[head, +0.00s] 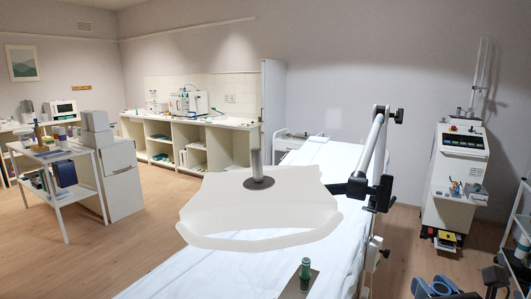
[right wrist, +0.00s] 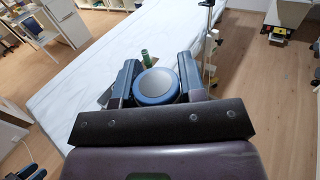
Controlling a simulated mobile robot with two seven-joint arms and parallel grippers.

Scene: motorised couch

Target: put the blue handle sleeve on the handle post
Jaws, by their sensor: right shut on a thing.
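The handle post (head: 257,165) is a grey upright rod. It rises from a dark round base on a large white head (head: 260,210) above the couch in the head view. The blue handle sleeve (right wrist: 156,86) shows in the right wrist view as a round blue piece with a greyish end face. My right gripper (right wrist: 157,73) is shut on it, with one dark finger on each side. In the head view the right gripper is only partly in frame at the bottom right corner, well apart from the post.
A green piece (head: 305,268) stands on a small brown tray (head: 296,287) on the white couch (head: 338,235). A jointed support arm (head: 376,150) with dark clamps stands right of the white head. A white machine (head: 461,165) and a shelf (head: 523,225) are at the right.

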